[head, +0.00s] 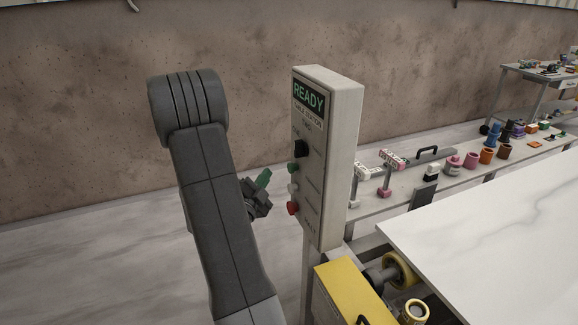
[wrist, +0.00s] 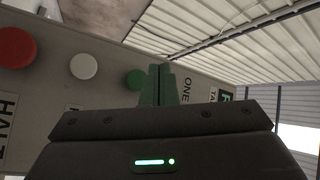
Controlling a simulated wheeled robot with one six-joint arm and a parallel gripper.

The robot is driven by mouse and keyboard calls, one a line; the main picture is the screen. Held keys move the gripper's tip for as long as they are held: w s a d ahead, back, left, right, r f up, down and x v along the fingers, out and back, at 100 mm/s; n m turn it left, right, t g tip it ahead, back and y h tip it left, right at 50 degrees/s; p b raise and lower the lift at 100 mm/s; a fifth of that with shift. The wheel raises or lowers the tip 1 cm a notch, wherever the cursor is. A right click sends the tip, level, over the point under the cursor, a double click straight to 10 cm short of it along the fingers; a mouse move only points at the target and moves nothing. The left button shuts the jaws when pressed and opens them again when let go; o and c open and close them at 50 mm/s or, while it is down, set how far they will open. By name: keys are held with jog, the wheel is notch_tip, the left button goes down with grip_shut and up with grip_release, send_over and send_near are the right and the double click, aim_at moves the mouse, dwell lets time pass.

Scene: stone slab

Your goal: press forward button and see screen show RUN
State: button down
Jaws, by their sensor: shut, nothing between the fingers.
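The control box (head: 345,150) stands upright on a post, its screen (head: 308,95) reading READY. Below are a black knob (head: 301,148), a green button (head: 292,169), a white button (head: 292,188) and a red button (head: 292,208). The small labels are mostly unreadable, so no forward label can be made out. My gripper (head: 265,177) has green fingers, shut and empty, pointing at the panel with a small gap in the head view. In the wrist view the fingers (wrist: 158,84) partly cover the green button (wrist: 135,79); the white (wrist: 84,66) and red (wrist: 15,47) buttons lie left.
A white marbled slab (head: 490,225) lies right of the box. A yellow machine part (head: 350,295) with rollers sits below it. A long bench (head: 400,190) with cups and small items runs behind. The floor (head: 80,255) at left is clear.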

aim_at(293, 168)
jog(key=shift+w+d+b, duration=0.3)
jog(key=shift+d+b, duration=0.1)
jog(key=shift+d, duration=0.5)
jog(key=shift+w+d+b, duration=0.3)
jog(key=shift+d+b, duration=0.05)
jog(key=shift+d, duration=0.5)
jog(key=shift+d+f+b, duration=0.1)
jog(key=shift+d+b, duration=0.05)
jog(key=shift+b, duration=0.15)
dwell(0.5)
jog(key=shift+w+d+b, duration=0.1)
jog(key=shift+d+b, duration=0.2)
jog(key=shift+b, duration=0.05)
jog(key=shift+w+d+b, duration=0.15)
jog(key=shift+d+b, duration=0.3)
dwell(0.8)
jog(key=shift+a, duration=0.1)
jog(key=shift+s+a+b, duration=0.3)
jog(key=shift+a+b, duration=0.2)
jog(key=shift+a, duration=0.25)
